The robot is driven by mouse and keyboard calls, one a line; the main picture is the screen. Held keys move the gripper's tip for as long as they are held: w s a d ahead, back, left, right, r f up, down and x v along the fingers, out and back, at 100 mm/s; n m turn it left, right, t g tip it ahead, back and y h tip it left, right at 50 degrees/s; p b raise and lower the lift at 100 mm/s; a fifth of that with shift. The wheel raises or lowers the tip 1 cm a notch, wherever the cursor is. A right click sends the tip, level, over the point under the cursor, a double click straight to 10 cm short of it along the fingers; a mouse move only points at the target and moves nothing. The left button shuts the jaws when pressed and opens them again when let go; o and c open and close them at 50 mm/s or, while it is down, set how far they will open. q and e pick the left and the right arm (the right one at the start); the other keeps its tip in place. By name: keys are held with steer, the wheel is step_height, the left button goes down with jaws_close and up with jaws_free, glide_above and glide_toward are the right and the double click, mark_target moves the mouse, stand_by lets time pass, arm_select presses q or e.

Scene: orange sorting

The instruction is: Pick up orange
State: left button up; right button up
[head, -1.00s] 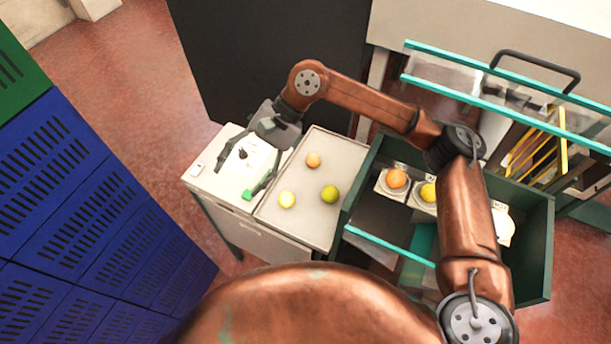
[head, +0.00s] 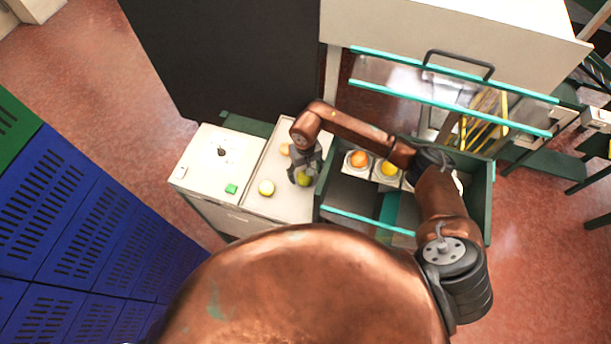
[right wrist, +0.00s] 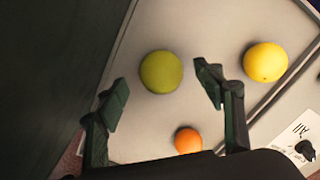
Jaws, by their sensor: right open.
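A small orange (head: 285,150) lies on the grey tray (head: 250,203), left of my right gripper (head: 304,172). The right wrist view shows the orange (right wrist: 188,140) near the bottom, close to the gripper's base. A green fruit (right wrist: 161,72) lies between and just beyond the open fingertips of my right gripper (right wrist: 163,88); I cannot tell whether they touch it. A yellow fruit (head: 266,188) lies at the tray's lower left and shows at the upper right in the right wrist view (right wrist: 265,62). My left gripper is out of view.
A white panel with a green button (head: 231,189) is left of the tray. A teal-edged clear panel stands behind.

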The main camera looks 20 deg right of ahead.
steer(key=shift+f+p, duration=0.35)
steer(key=shift+f, duration=1.1)
steer(key=shift+c, duration=0.2)
steer(key=c, duration=1.2)
